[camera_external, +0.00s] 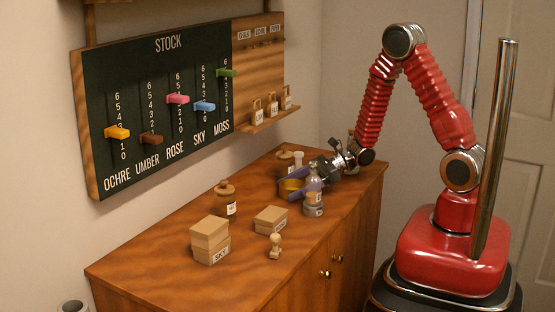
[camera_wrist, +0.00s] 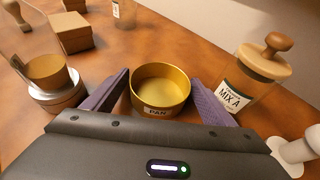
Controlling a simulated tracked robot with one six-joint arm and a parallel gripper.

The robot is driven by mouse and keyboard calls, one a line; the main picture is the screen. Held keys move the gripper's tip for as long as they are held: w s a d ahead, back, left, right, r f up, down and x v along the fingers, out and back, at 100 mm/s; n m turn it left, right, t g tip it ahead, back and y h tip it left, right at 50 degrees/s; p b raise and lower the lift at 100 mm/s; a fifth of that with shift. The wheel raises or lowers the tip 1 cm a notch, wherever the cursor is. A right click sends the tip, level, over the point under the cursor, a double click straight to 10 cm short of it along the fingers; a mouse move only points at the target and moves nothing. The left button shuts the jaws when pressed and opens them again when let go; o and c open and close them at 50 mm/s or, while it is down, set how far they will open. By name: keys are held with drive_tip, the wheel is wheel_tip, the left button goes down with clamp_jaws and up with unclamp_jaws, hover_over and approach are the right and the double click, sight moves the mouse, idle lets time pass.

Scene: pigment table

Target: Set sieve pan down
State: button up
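The sieve pan (camera_wrist: 160,108) is a round, shallow brass pan with a label reading PAN. It sits upright between the two purple fingers of my gripper (camera_wrist: 161,78) in the wrist view, and their tips appear to touch its sides. In the external view my gripper (camera_external: 287,187) is low at the far end of the cabinet top, with the gold pan (camera_external: 291,185) between its fingers. The pan is at or very near the wood surface; I cannot tell whether its underside touches. The inside of the pan looks empty.
A MIX A jar (camera_wrist: 240,92) with a wooden knob lid stands close right of the pan. Cardboard boxes (camera_external: 209,250) and a wooden stamp (camera_external: 275,250) lie nearer the front. The front left tabletop (camera_external: 150,275) is clear.

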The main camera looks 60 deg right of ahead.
drive_tip(key=shift+o, duration=0.4)
drive_tip(key=shift+r, duration=0.15)
drive_tip(key=shift+s+d+r, duration=0.1)
drive_tip(key=shift+s+d, duration=0.1)
drive_tip(key=shift+d, duration=0.05)
drive_tip(key=v, duration=1.1)
drive_tip(key=shift+s+r, duration=0.1)
drive_tip(key=shift+s, duration=0.05)
